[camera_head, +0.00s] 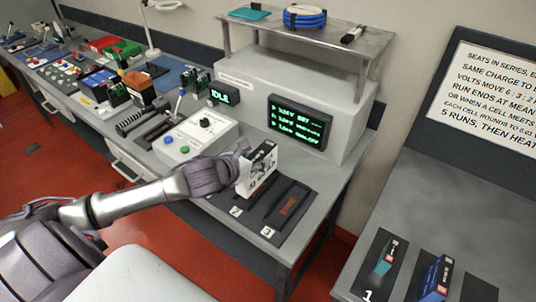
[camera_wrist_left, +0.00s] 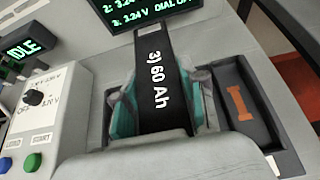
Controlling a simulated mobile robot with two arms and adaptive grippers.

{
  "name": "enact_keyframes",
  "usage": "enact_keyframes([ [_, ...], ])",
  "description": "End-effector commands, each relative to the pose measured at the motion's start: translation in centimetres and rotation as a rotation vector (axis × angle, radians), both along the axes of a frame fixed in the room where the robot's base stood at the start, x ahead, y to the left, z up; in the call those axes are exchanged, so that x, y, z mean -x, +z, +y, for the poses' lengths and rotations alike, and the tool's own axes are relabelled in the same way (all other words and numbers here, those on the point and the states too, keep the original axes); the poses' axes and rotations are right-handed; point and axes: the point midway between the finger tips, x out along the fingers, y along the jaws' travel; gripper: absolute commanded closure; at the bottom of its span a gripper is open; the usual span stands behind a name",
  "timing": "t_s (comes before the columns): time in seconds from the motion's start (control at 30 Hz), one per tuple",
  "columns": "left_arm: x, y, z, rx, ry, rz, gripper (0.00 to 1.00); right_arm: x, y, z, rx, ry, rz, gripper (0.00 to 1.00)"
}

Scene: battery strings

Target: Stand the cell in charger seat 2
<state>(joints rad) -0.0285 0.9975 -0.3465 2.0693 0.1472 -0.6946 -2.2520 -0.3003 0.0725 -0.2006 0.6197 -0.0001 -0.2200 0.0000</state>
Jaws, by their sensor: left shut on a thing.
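My left gripper (camera_head: 243,168) is shut on a cell (camera_head: 259,172) over the charger's front. My right gripper is not in view.
The charger has a dial box (camera_head: 196,136), an IDLE display (camera_head: 222,93) and a green-text screen (camera_head: 300,122) behind the cell. A shelf (camera_head: 310,36) stands above. Another bench at right holds a teal cell (camera_head: 384,257) and a blue cell (camera_head: 434,277).

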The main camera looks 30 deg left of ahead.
Motion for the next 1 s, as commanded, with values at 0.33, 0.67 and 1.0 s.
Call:
enact_keyframes([
  [0.33, -0.1, -2.9, 0.1, 0.002, 0.000, -0.010, 1.00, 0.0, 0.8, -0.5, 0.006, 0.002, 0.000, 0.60],
  [0.67, -0.1, -3.7, 0.1, -0.002, -0.004, -0.011, 1.00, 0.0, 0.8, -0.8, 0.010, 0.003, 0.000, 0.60],
  [1.0, 0.1, -4.3, 0.1, -0.001, -0.002, 0.000, 0.34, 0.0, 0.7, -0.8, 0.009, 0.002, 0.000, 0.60],
])
